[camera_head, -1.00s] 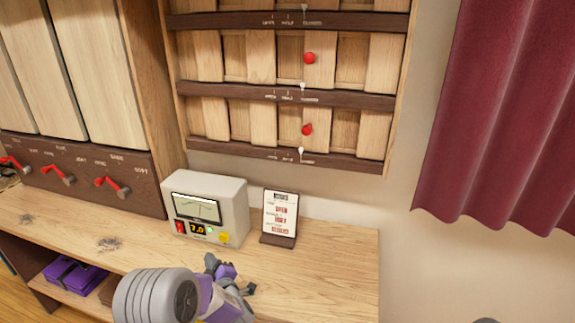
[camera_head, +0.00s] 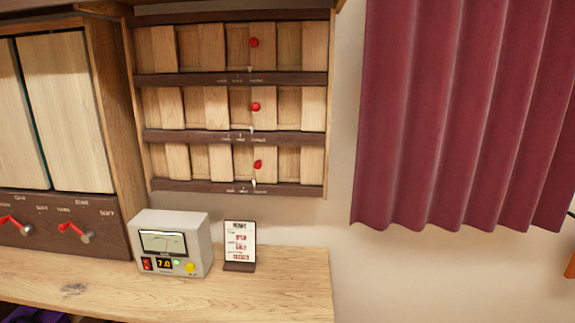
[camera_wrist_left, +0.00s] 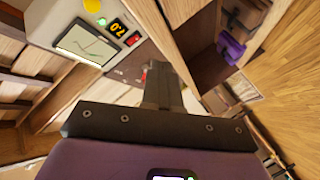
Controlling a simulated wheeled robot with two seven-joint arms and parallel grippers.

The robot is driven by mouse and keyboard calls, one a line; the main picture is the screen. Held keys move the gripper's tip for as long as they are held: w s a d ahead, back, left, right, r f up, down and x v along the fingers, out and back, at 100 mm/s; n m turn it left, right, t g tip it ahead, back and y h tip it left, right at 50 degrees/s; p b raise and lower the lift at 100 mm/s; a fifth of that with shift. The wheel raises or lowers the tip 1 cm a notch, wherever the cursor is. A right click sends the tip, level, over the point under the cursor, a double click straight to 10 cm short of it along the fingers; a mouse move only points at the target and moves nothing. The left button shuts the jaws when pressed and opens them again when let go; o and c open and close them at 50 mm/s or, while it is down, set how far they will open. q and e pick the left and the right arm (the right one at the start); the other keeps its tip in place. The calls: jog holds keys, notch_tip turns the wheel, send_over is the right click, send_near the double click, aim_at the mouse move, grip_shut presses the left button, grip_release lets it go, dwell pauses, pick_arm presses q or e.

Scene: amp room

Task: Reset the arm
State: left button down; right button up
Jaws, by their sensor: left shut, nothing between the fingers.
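My left gripper (camera_wrist_left: 165,80) shows in the left wrist view, its fingers together with nothing between them. It does not show in the head view now. In the wrist view the meter box (camera_wrist_left: 75,42) is at the upper left, beside the gripper and apart from it in the picture. My right gripper is in neither view.
The meter box (camera_head: 172,246) reads 7.0 and stands on the wooden bench (camera_head: 290,292). A small sign (camera_head: 240,244) stands beside it. Slatted panels with red knobs (camera_head: 255,107) are on the wall above. Red levers (camera_head: 75,231) are at left, a red curtain (camera_head: 460,115) at right.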

pick_arm(q)
jog(key=s+d+f+m+g+h+p, duration=0.45)
jog(key=s+d+f+m+h, duration=0.35)
jog(key=d+f, duration=0.4)
jog(key=s+d+f+m+g+h+p, duration=0.1)
jog(key=s+d+g, duration=0.3)
jog(key=s, duration=0.5)
jog(key=s+d+f+m+g+h+p, duration=0.2)
jog(key=s+d, duration=0.4)
jog(key=s, duration=0.4)
jog(key=shift+s+f+m+g+h, duration=0.15)
jog(key=shift+f+m+g+h, duration=0.35)
jog(key=shift+m+g+h, duration=0.45)
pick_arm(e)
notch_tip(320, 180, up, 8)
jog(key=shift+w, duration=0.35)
pick_arm(q)
jog(key=shift+a, duration=0.1)
